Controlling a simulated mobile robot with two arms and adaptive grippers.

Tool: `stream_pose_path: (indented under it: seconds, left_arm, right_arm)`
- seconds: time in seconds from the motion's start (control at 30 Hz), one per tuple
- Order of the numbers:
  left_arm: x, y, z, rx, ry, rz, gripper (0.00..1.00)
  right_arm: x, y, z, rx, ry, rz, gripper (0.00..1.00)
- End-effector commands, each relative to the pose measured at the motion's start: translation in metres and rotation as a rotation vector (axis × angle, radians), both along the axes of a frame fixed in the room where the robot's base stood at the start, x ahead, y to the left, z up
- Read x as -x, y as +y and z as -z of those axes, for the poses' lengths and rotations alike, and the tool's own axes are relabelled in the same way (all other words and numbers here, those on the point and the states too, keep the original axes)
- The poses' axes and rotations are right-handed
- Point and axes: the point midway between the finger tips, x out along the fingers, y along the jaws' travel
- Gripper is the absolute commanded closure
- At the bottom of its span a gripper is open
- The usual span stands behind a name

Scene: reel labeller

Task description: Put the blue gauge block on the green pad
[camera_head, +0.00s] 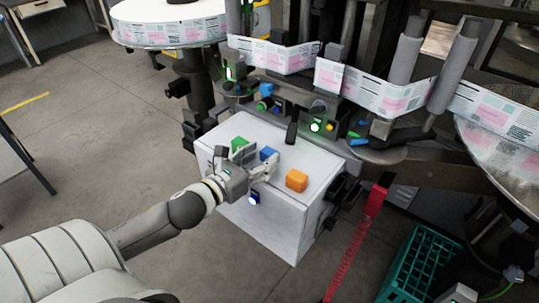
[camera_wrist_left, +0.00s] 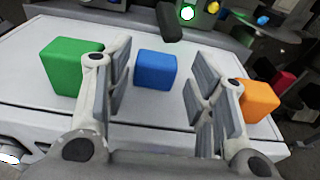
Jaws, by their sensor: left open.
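The blue gauge block (camera_head: 268,154) is a small cube on top of a white box-shaped cabinet (camera_head: 265,230). In the left wrist view the blue block (camera_wrist_left: 156,69) stands between and just beyond my open fingers, with gaps on both sides. My left gripper (camera_head: 250,162) is low over the cabinet top, open and empty; its fingers also show in the wrist view (camera_wrist_left: 160,85). A green block (camera_head: 239,145) stands left of the blue one; it also shows in the wrist view (camera_wrist_left: 70,66). I see no flat green pad.
An orange block (camera_head: 296,180) stands right of the blue one, outside my right finger in the wrist view (camera_wrist_left: 258,99). The labelling machine (camera_head: 320,110) rises close behind the cabinet. A green crate (camera_head: 420,262) is on the floor at right. The cabinet top's front is bare.

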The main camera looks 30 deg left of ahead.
Motion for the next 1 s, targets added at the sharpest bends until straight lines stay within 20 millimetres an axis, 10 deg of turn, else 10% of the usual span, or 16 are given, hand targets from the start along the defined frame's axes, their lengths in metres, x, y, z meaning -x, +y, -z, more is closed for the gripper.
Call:
stream_pose_path:
  seconds: [0.73, 1.0]
  left_arm:
    - [-0.045, -0.001, 0.009, 0.001, 0.0, 0.001, 0.49]
    - [-0.045, -0.001, 0.008, 0.001, 0.0, 0.001, 0.82]
  right_arm:
    - [0.0, 0.0, -0.011, 0.0, 0.0, 0.0, 1.0]
    - [0.0, 0.0, -0.011, 0.0, 0.0, 0.0, 1.0]
